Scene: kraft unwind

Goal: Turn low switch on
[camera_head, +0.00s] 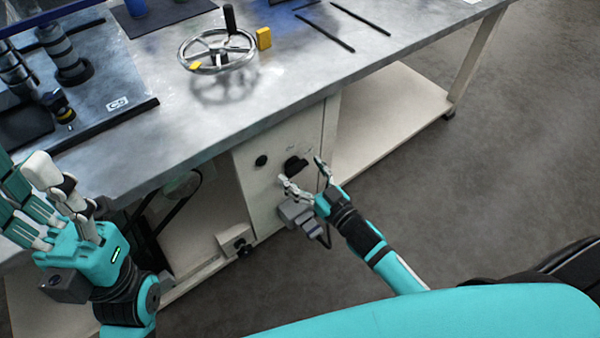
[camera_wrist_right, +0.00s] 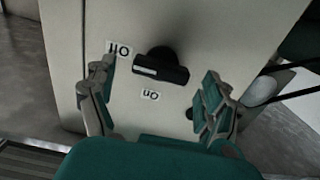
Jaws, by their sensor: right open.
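The low switch is a black rotary knob (camera_head: 295,165) on the pale panel below the bench top. In the right wrist view the knob (camera_wrist_right: 162,66) has a bar handle lying nearly crosswise, with a white mark at its left end. An "Off" label (camera_wrist_right: 119,48) is left of it and an "On" label (camera_wrist_right: 151,96) just below it. My right gripper (camera_head: 302,171) is open in front of the panel, its fingers (camera_wrist_right: 157,94) on either side of the knob area with nothing between them. Contact is not visible. My left gripper (camera_head: 30,185) looks open and empty at the bench's left front.
The panel also has a round black button (camera_head: 261,161) left of the knob. The bench top (camera_head: 200,120) overhangs the panel. Floor to the right is clear.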

